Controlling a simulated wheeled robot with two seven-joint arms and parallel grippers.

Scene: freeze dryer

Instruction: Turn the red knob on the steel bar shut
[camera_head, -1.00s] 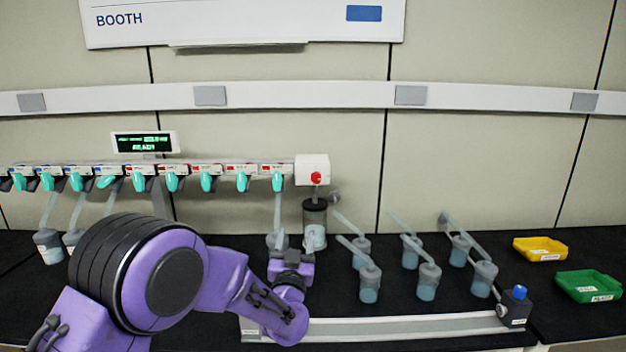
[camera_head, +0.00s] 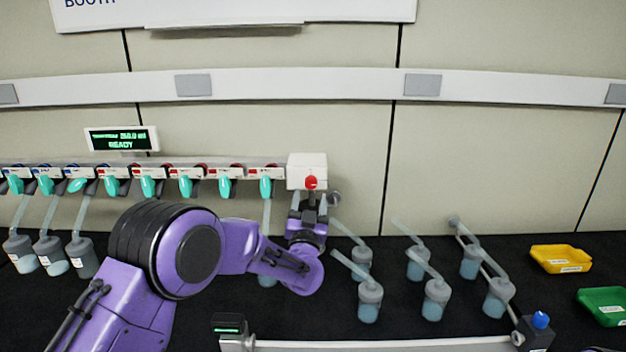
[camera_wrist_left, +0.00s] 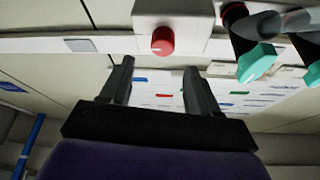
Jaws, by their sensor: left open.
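The red knob (camera_head: 311,182) sticks out of the front of a white box (camera_head: 306,163) at the right end of the steel bar (camera_head: 275,163). In the left wrist view the red knob (camera_wrist_left: 163,41) shows above my fingers, on the white box (camera_wrist_left: 172,12). My left gripper (camera_head: 310,201) points up just below the knob. In the left wrist view my left gripper (camera_wrist_left: 157,70) is open, with nothing between its fingers and the knob beyond the tips. I cannot tell whether they touch. My right gripper is not in view.
Teal valve handles (camera_head: 265,188) hang along the bar to the left. A display (camera_head: 122,140) reading READY stands above it. Several lidded flasks (camera_head: 370,302) stand on the black bench at right. A yellow tray (camera_head: 560,259) and a green tray (camera_head: 604,305) lie farther right.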

